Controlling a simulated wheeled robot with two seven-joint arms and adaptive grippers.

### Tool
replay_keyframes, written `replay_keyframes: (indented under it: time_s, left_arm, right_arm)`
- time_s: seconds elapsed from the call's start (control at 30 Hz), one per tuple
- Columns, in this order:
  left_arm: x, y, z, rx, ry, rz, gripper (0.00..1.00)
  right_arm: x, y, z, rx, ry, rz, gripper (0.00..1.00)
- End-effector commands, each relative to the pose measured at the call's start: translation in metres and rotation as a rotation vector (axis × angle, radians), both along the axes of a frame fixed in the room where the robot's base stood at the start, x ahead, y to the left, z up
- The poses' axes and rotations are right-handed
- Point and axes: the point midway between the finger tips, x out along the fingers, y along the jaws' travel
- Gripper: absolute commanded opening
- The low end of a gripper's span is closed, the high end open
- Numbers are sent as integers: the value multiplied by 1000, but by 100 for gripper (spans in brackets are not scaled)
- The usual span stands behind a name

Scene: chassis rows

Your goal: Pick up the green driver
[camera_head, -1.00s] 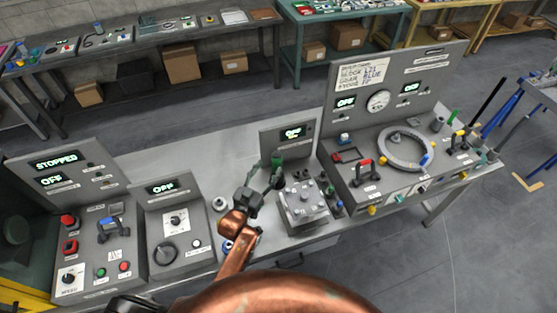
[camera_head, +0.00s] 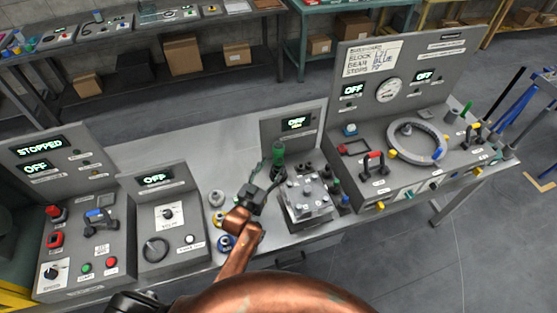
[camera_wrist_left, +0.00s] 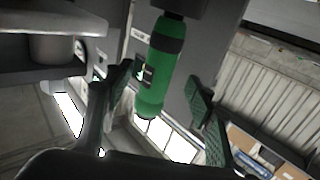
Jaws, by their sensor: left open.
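The green driver (camera_head: 278,153) stands upright at the small middle station, in front of its grey display panel. In the left wrist view the green driver (camera_wrist_left: 160,68) hangs down from a dark part at the top, with a black band around its body. My left gripper (camera_head: 270,174) is open, just in front of and below the driver in the head view. In the left wrist view the left gripper's fingers (camera_wrist_left: 159,78) stand apart on either side of the driver in the picture. I cannot tell whether they touch it.
A grey block with pegs (camera_head: 307,197) sits right of the gripper. A control box (camera_head: 165,220) with a dial stands left. A large panel (camera_head: 405,75) with a grey ring (camera_head: 417,142) stands right. Small round parts (camera_head: 217,198) lie close by on the bench.

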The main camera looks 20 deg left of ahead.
Motion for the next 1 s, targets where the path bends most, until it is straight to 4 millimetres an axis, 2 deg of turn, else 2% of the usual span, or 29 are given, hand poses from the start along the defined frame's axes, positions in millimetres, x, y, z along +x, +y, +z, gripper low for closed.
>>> replay_keyframes:
  time_s: [0.4, 0.7, 1.0]
  left_arm:
    - [52, -12, 3, -1, 1, -2, 50]
    - [56, -13, 3, 0, 1, -2, 50]
    - [56, -12, 3, 0, 1, -2, 30]
  right_arm:
    - [-11, -2, -1, -3, 14, -2, 40]
    - [-11, -3, -1, -4, 15, -2, 40]
    - [-10, -3, -1, -4, 14, -2, 40]
